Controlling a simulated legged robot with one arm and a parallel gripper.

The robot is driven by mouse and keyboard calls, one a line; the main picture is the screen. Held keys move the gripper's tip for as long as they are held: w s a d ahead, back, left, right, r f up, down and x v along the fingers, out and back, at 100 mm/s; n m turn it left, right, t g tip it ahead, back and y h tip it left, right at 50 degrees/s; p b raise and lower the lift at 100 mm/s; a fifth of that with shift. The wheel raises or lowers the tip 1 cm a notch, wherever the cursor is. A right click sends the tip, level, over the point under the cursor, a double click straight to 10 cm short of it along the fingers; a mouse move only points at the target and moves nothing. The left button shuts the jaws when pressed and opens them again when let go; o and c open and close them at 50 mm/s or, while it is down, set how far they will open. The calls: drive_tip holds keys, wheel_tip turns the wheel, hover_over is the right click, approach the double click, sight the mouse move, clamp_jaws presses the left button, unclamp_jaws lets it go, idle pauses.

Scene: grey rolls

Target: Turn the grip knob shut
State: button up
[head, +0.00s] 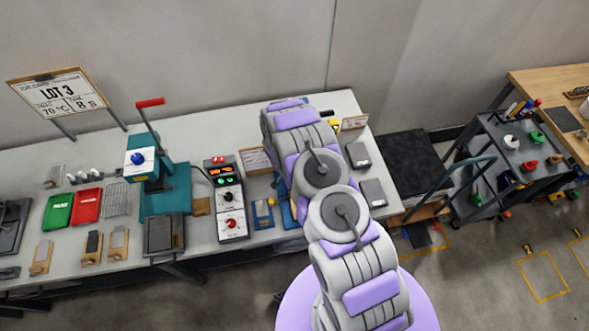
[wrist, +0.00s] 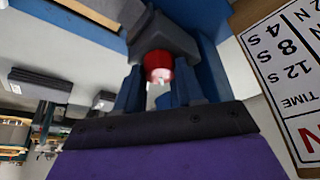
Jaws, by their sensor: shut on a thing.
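In the wrist view a red knob (wrist: 158,65) on a dark grey fitting sits between the two dark blue fingers of my gripper (wrist: 160,90). The fingers are shut on the red knob. A small pale part shows just below it, between the fingers. Blue surfaces lie behind the fingers. In the head view my own arm covers the gripper and the knob, above the right part of the grey table (head: 340,105). The knob's turn angle cannot be read.
A card with printed times (wrist: 285,65) stands close at the right in the wrist view. In the head view a control box (head: 228,195), a teal press (head: 175,190) with a red-handled lever, and trays stand left of my arm. Grey blocks (head: 372,192) lie to its right.

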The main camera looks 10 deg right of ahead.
drive_tip(key=shift+w+a+r+m+p, duration=0.15)
drive_tip(key=shift+w+m+p, duration=0.15)
drive_tip(key=shift+m, duration=0.3)
drive_tip(key=o, duration=1)
drive_tip(key=shift+h, duration=0.3)
drive_tip(key=shift+o, duration=0.2)
drive_tip(key=shift+s, duration=0.15)
drive_tip(key=shift+s+a+r, duration=0.2)
drive_tip(key=shift+s+r, duration=0.05)
drive_tip(key=shift+r, duration=0.35)
drive_tip(key=v, duration=1.5)
drive_tip(key=shift+w+r+b, duration=0.15)
drive_tip(key=shift+r+b, duration=0.3)
drive_tip(key=shift+a, duration=0.15)
